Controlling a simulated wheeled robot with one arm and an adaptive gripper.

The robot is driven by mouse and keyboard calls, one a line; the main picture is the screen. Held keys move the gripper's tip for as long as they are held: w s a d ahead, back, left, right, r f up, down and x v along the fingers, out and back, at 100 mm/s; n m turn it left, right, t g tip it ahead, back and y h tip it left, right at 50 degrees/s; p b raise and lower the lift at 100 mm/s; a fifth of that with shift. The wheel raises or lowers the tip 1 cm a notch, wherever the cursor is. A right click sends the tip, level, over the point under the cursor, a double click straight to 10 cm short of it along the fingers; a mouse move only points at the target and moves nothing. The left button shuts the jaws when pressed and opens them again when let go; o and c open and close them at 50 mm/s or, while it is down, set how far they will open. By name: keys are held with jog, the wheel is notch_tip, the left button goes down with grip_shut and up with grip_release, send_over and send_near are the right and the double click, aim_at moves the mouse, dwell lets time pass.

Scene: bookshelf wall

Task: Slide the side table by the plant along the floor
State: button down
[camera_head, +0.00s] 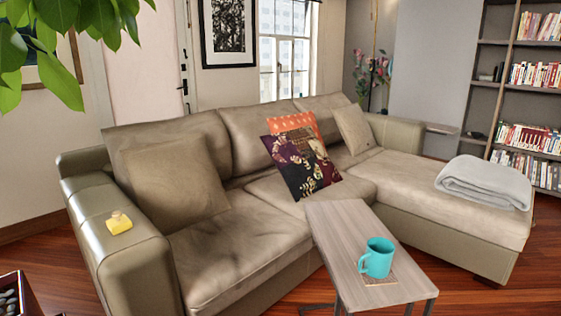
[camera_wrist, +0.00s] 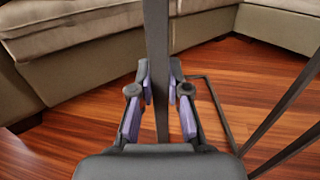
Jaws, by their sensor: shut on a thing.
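The side table (camera_head: 343,225) has a greyish wood top and thin dark metal legs. It stands in front of the sofa in the head view. A teal mug (camera_head: 377,257) stands on a patterned coaster near its front end. In the wrist view my gripper (camera_wrist: 159,84) is shut on an upright dark leg of the side table (camera_wrist: 157,35), with a finger on each side. Other thin frame bars and a floor bar show to the right. My gripper is not in the head view. Green plant leaves (camera_head: 62,22) hang at the top left, close to the camera.
A beige L-shaped sofa (camera_head: 225,265) stands close behind the table, its chaise to the right with a folded grey blanket (camera_head: 485,182). A box of dark stones (camera_head: 10,297) is at the lower left. Bare wood floor (camera_wrist: 75,125) lies around the leg.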

dwell(0.4)
jog(key=shift+s+d+p, duration=0.35)
jog(key=shift+s+p, duration=0.4)
jog(key=shift+s, duration=0.15)
jog(key=shift+s+d+p, duration=0.4)
jog(key=shift+s+p, duration=0.3)
jog(key=shift+s, duration=0.2)
jog(key=shift+s+d+p, duration=0.35)
jog(key=shift+s+p, duration=0.4)
jog(key=shift+s, duration=0.15)
jog(key=shift+d, duration=0.15)
jog(key=d, duration=0.4)
jog(key=shift+d, duration=2.05)
